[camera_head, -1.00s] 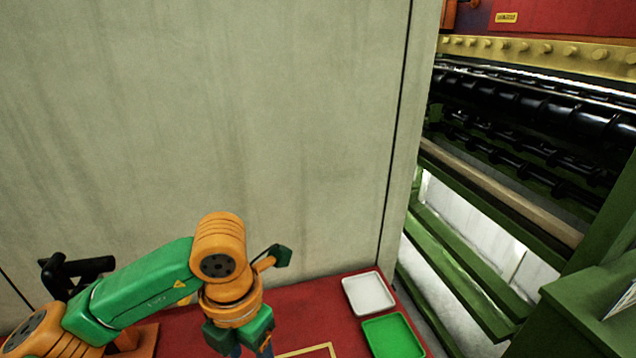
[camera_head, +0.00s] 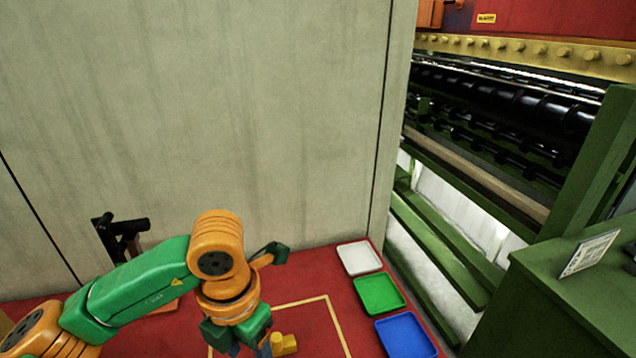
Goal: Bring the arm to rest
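My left arm, green and orange, reaches in from the lower left over a red tabletop (camera_head: 320,270). My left gripper (camera_head: 250,347) points down near the bottom edge, above the table. Its fingertips are at the edge of the picture, so I cannot see whether they are open or shut. A small yellow block (camera_head: 284,345) shows just right of the fingers; I cannot tell whether they touch it. My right gripper is not in view.
White (camera_head: 359,258), green (camera_head: 380,294) and blue (camera_head: 405,336) trays line the table's right side, all looking empty. A yellow outline (camera_head: 337,326) marks the tabletop. A pale wall (camera_head: 200,120) stands behind. A black bracket (camera_head: 120,235) is at left, and a green-framed roller machine (camera_head: 500,110) at right.

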